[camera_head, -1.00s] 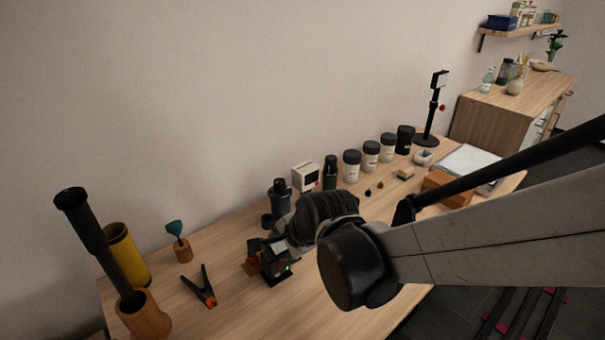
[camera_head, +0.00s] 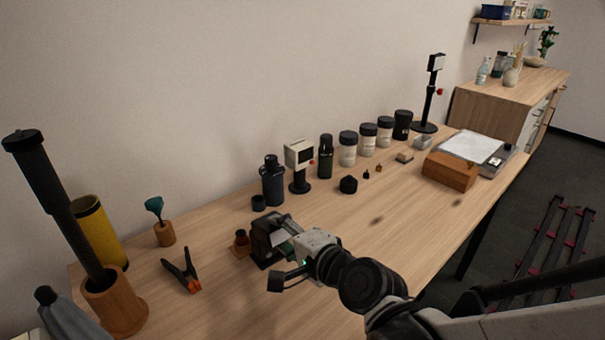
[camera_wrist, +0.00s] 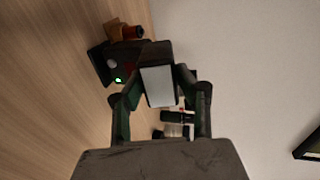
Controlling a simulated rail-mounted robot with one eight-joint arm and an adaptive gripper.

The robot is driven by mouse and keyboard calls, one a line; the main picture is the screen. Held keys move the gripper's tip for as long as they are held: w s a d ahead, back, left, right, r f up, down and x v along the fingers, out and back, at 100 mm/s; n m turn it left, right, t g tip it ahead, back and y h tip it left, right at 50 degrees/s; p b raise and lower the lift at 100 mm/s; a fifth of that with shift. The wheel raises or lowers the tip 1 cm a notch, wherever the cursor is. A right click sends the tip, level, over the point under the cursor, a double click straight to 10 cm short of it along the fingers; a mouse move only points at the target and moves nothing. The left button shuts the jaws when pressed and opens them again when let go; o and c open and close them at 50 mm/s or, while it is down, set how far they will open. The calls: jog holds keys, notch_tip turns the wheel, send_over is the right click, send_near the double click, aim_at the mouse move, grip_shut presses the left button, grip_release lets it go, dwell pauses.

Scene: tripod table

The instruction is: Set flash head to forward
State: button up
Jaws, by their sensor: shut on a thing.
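The flash unit is a dark block with a head that has a pale, whitish panel. In the head view its dark body (camera_head: 264,243) stands on the table, left of my gripper (camera_head: 284,237), which meets it from the right. In the wrist view the flash head (camera_wrist: 158,86) sits between the two fingers of my gripper (camera_wrist: 158,82), which is shut on it. The flash body (camera_wrist: 118,64) with a lit green light is at upper left there. The fingers partly hide the head, so its exact angle is hard to tell.
An orange-tipped clamp (camera_head: 183,272) and a small brown bottle (camera_head: 241,238) are left of the flash. A dark bottle (camera_head: 273,182), a white-faced device on a stand (camera_head: 299,155) and several jars line the wall side.

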dwell(0.4)
jog(key=o, duration=1.2)
jog(key=shift+c, duration=0.2)
jog(key=v, duration=1.2)
jog(key=shift+f, duration=0.3)
jog(key=shift+s, duration=0.1)
